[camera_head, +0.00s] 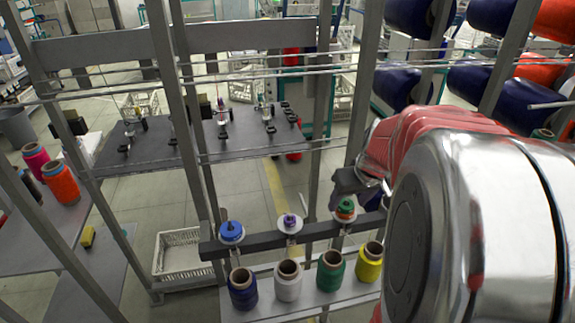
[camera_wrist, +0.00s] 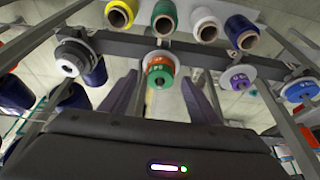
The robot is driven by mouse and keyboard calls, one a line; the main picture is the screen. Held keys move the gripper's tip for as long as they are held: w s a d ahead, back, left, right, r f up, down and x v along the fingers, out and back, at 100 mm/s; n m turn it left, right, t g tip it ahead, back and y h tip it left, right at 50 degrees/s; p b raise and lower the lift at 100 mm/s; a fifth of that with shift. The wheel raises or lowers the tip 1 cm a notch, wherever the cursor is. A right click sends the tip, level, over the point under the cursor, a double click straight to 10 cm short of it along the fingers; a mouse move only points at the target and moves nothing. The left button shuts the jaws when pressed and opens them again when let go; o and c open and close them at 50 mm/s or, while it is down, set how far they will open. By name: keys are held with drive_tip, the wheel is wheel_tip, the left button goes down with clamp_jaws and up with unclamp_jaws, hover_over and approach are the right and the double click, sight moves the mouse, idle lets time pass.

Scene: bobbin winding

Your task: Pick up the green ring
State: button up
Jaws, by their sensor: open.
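The green ring (camera_head: 345,204) sits with orange parts around it on a peg of the dark rail, partly in front of a white disc. In the wrist view the green ring (camera_wrist: 160,60) is ahead of my gripper, between the lines of its two fingers. Whether a finger touches the ring cannot be told.
A purple ring (camera_head: 290,221) and a blue ring (camera_head: 231,229) sit on the same dark rail (camera_head: 262,240). Blue, white, green and yellow (camera_head: 369,262) thread cones stand on the shelf below. Grey frame posts (camera_head: 178,110) rise close by. A black-hubbed disc (camera_wrist: 72,58) is left in the wrist view.

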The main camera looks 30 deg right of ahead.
sight(348, 207)
drive_tip(key=shift+w+f, duration=0.1)
drive_tip(key=shift+f, duration=0.1)
drive_tip(key=shift+c, duration=0.7)
drive_tip(key=c, duration=1)
drive_tip(key=shift+r, duration=0.1)
wheel_tip(348, 207, up, 10)
drive_tip(key=shift+f, duration=0.1)
